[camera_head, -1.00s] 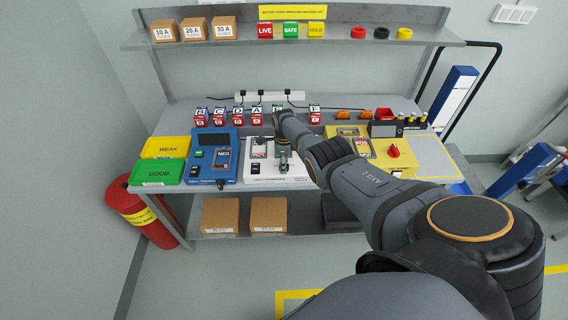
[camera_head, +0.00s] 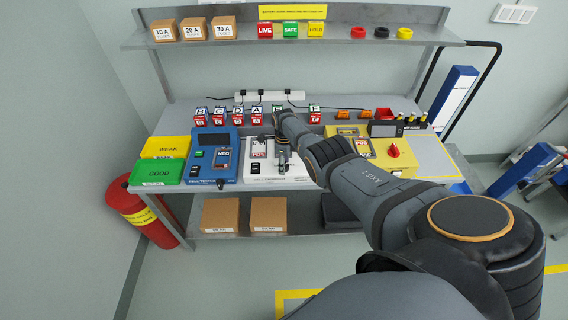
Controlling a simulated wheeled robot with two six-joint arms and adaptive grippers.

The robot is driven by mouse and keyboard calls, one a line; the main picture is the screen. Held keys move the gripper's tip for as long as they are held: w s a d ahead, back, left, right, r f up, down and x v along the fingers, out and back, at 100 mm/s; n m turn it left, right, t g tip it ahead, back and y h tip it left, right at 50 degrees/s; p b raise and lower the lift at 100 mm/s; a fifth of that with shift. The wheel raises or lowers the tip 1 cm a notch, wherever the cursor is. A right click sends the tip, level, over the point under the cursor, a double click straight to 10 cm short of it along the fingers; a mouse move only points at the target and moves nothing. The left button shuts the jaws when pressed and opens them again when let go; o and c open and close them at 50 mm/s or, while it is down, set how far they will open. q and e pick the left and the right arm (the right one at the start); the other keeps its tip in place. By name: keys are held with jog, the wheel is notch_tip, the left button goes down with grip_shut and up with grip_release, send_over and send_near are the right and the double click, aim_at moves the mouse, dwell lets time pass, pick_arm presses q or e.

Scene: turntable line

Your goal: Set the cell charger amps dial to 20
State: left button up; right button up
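The white cell charger (camera_head: 278,182) stands on the bench between the blue device and the yellow device. It has a POS label, a small black switch and a front label too small to read fully. My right gripper (camera_head: 283,164) points down at the right part of the charger's top, at or just above it. The gripper and arm cover that part, so the amps dial and its setting cannot be seen. The finger opening is too small to judge. My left gripper is not in view.
The blue device (camera_head: 225,140) stands close on the left, the yellow device (camera_head: 400,160) close on the right. Several labelled cells (camera_head: 238,117) stand behind. Green (camera_head: 157,173) and yellow (camera_head: 165,146) bins sit at the left. An upper shelf (camera_head: 350,41) holds boxes and signs.

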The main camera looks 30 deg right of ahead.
jog(key=shift+o, duration=0.2)
notch_tip(320, 180, up, 12)
dwell(0.6)
dwell(0.3)
